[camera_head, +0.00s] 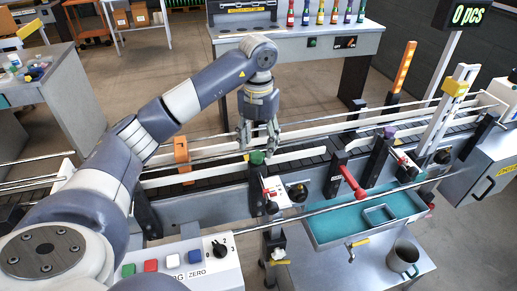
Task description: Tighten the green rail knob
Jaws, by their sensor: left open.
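The green rail knob (257,158) sits on top of a dark post at the near side of the conveyor, in the middle of the head view. My left arm comes in from the left and reaches over the conveyor. My left gripper (258,146) points down with its fingers apart, just above and around the top of the green knob. I cannot tell whether the fingers touch it. My right gripper is not in view.
The conveyor rails (330,150) run across the scene. A purple knob (389,132), a red handle (352,183) and an orange post (402,68) stand to the right. A teal tray (350,224) and a metal mug (403,258) are in front. A button panel (185,268) is at lower left.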

